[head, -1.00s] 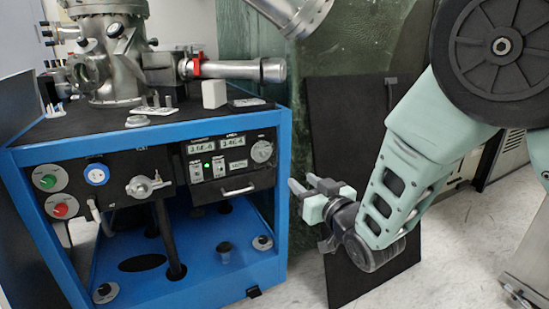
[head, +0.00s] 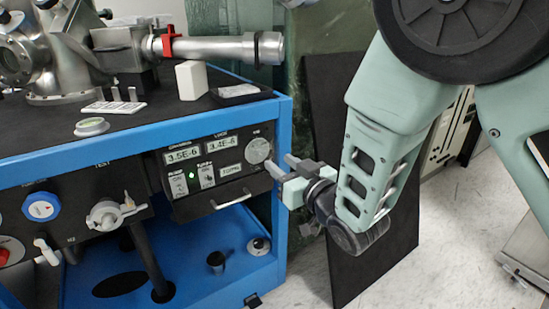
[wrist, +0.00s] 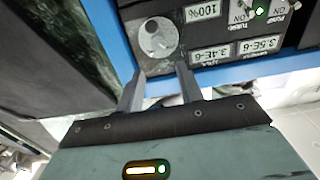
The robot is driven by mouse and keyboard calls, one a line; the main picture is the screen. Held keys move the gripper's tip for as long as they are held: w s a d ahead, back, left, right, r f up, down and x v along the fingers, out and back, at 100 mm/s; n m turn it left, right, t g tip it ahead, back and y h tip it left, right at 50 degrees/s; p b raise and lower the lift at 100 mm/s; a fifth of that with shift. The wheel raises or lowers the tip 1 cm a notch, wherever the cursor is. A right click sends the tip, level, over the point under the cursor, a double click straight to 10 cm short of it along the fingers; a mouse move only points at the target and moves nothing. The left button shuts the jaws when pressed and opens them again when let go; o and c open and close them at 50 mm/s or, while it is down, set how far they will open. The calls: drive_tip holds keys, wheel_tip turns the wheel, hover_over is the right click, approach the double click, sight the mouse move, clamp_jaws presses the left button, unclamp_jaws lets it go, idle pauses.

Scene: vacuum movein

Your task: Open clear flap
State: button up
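The instrument panel (head: 225,195) on the blue-framed cart has two small switch blocks, a left one (head: 178,186) and a right one (head: 206,175), with a green light between them. I cannot clearly make out a clear flap at this size; any clear cover over the switches is hard to tell. In the wrist view the panel appears upside down, with an ON switch (wrist: 243,13) at the upper right. My gripper (head: 277,164) is open and empty, its two fingers apart beside the panel's right edge. In the wrist view its fingertips (wrist: 159,74) are near the round knob (wrist: 158,38); contact cannot be told.
The blue frame post (head: 283,160) stands by my gripper. A panel handle (head: 231,201) and a silver valve (head: 108,214) stick out at the front. A metal tube (head: 225,50) lies above the cart top. A dark board (head: 335,130) leans behind my arm.

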drive_tip(key=shift+w, duration=0.1)
drive_tip(key=shift+c, duration=0.4)
clamp_jaws()
idle(1.0)
drive_tip(key=shift+o, duration=0.4)
unclamp_jaws()
